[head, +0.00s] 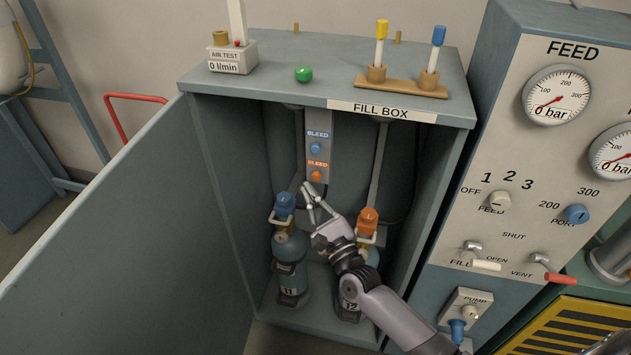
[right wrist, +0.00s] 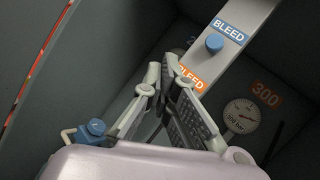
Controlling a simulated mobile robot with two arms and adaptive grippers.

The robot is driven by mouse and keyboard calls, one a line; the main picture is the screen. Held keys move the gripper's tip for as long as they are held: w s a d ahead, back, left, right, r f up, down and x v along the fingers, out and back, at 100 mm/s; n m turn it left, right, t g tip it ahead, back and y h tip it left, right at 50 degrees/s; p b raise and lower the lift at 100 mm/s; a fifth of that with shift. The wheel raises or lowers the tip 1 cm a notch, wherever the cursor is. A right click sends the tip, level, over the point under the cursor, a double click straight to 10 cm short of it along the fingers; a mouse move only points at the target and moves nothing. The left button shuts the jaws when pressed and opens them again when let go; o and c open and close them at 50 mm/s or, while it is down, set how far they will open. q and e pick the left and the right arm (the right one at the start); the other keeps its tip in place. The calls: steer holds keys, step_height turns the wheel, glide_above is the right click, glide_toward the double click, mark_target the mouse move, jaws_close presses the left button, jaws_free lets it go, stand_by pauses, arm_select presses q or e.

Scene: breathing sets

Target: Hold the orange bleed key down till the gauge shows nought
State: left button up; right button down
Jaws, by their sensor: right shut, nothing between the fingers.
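The orange bleed key (head: 316,175) sits low on a grey strip inside the open fill box (head: 330,90), under an orange BLEED label. My right gripper (head: 309,188) is shut and empty, its fingertips just below and left of the key. I cannot tell if they touch it. In the right wrist view the fingertips (right wrist: 168,70) cover the key, and the orange label (right wrist: 190,76) shows partly. A gauge (right wrist: 240,114) beside an orange 300 sign shows there at the right; its reading is too small to tell. My left gripper is out of view.
The blue bleed key (head: 316,148) is above the orange one. Bottle 11 (head: 291,250) with a blue valve stands left of my right arm, and bottle 12 (head: 349,300) with an orange valve is partly behind it. The open door (head: 130,240) bounds the left.

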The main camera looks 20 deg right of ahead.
mark_target(316, 177)
steer(key=shift+w+d+b, duration=0.35)
steer(key=shift+w+d, duration=0.15)
steer(key=shift+w, duration=0.3)
stand_by(0.9)
steer(key=shift+w+d+b, duration=0.25)
steer(key=shift+w+b, duration=0.1)
steer(key=shift+w+d+r+b, duration=0.1)
steer(key=shift+w+d+b, duration=0.3)
steer(key=shift+w+b, duration=0.1)
stand_by(1.9)
